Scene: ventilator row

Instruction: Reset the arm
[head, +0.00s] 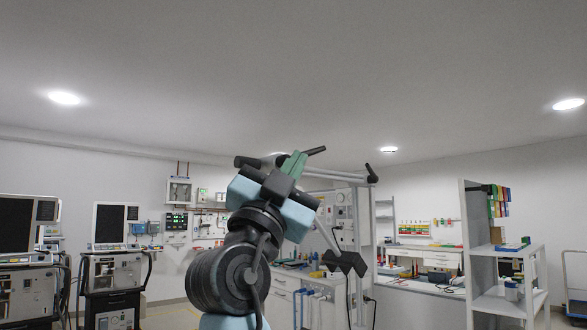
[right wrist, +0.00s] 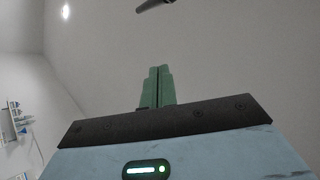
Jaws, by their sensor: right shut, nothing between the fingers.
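My right arm rises through the middle of the head view, with a black ribbed joint and a pale blue wrist. My right gripper (head: 294,163) is at its top, raised against the wall and ceiling. Its green fingers are together and empty; they also show in the right wrist view (right wrist: 157,86), pointing up past the dark gripper body. Nothing touches the fingers. My left gripper is not in view.
Ventilators on carts (head: 112,268) stand at the left. Behind my arm are a drawer bench and a jointed support arm (head: 371,174). A workbench (head: 425,257) is at the back right, and a grey shelf unit (head: 480,250) stands at the right. The space above is free.

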